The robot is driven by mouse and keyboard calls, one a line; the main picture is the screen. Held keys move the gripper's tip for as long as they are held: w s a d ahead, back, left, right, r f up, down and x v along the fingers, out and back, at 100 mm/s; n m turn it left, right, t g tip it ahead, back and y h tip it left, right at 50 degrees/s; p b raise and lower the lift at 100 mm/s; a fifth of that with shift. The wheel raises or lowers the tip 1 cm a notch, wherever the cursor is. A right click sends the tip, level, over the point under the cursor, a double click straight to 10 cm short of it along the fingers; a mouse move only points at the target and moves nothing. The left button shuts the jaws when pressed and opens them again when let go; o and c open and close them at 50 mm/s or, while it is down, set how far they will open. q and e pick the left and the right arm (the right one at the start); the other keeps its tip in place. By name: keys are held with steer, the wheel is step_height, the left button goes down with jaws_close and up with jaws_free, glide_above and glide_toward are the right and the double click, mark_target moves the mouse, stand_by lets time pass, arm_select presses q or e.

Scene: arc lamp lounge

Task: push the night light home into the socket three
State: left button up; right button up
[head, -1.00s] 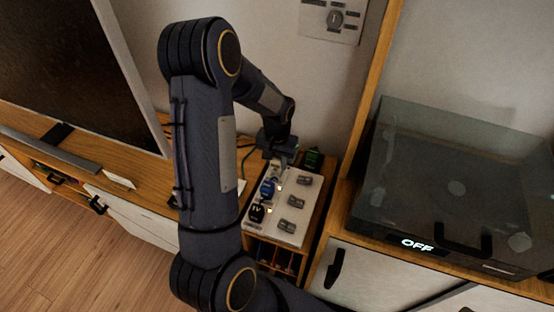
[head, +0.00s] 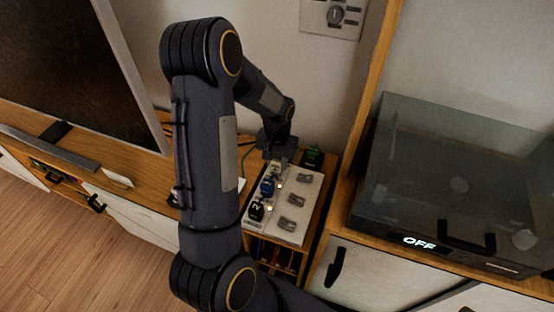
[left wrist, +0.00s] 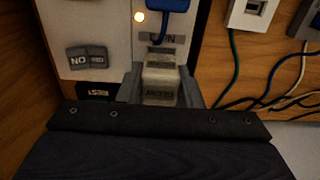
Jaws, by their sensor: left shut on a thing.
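My left gripper (head: 278,160) is over the far end of the white socket panel (head: 287,226), and the left wrist view shows its fingers shut on both sides of a pale block with a label, the night light (left wrist: 160,78). The night light is at the panel's surface, in line with the blue plug (head: 267,187). Its lower side is hidden, so I cannot tell how deep it sits. My right gripper is out of view.
A black plug (head: 256,211) sits at the panel's near end. Grey rocker switches (head: 296,199) line its right side. A dark box with a green mark (head: 312,158) stands behind. Loose cables (left wrist: 268,95) lie beside the panel. A glass-topped case (head: 450,190) is at right.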

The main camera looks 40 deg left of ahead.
mark_target(277, 158)
arm_select(q)
steer(key=shift+f+b, duration=0.75)
steer(key=shift+f, duration=0.3)
steer(key=o, duration=1.1)
steer(key=shift+r, duration=0.1)
step_height(277, 158, up, 8)
steer(key=shift+f+p, duration=0.1)
steer(key=shift+p, duration=0.6)
